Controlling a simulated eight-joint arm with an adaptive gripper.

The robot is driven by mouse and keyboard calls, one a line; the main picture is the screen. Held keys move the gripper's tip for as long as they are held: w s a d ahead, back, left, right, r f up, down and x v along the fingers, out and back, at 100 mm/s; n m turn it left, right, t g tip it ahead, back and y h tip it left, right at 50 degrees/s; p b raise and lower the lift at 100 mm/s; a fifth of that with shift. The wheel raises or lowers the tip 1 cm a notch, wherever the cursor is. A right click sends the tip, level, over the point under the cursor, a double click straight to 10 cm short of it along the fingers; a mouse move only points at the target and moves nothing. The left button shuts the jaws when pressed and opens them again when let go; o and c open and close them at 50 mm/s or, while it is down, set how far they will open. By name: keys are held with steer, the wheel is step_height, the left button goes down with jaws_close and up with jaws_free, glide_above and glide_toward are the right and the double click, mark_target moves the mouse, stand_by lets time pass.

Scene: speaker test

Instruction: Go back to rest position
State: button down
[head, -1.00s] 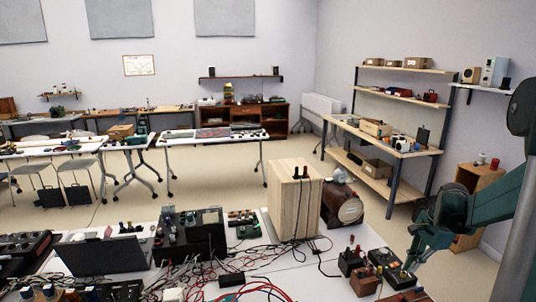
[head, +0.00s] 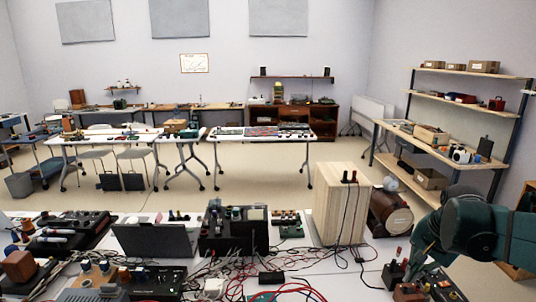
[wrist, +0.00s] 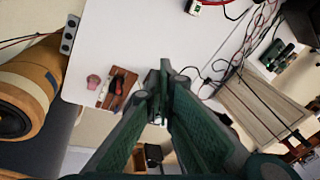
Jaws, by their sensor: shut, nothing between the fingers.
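My teal gripper (head: 422,262) hangs at the lower right of the head view, just over the right end of the bench. In the wrist view its two fingers (wrist: 164,72) are together at the tips with nothing between them. Below the fingers in the wrist view are the white tabletop and a small wooden box (wrist: 118,86) with red and black parts. The fingertips look apart from these, though the height is hard to judge.
Loose cables, a laptop (head: 155,240) and a black device (head: 233,228) crowd the bench. Shelves (head: 465,100) stand at the back right.

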steer(key=s+a+n+t, duration=0.1)
steer(key=s+a+n, duration=0.3)
steer(key=a, duration=0.3)
steer(key=s+a+r+n+t, duration=0.1)
steer(key=s+a+n, duration=0.3)
steer(key=a, duration=0.4)
steer(key=s+a+n+t, duration=0.2)
steer(key=s+a+n, duration=0.2)
steer(key=a, duration=0.4)
steer(key=shift+s+r, duration=0.35)
steer(key=shift+s, duration=0.15)
steer(key=shift+f, duration=0.15)
step_height(320, 180, down, 14)
steer(key=b, duration=1.4)
steer(key=shift+r, duration=0.25)
steer(key=shift+r, duration=0.1)
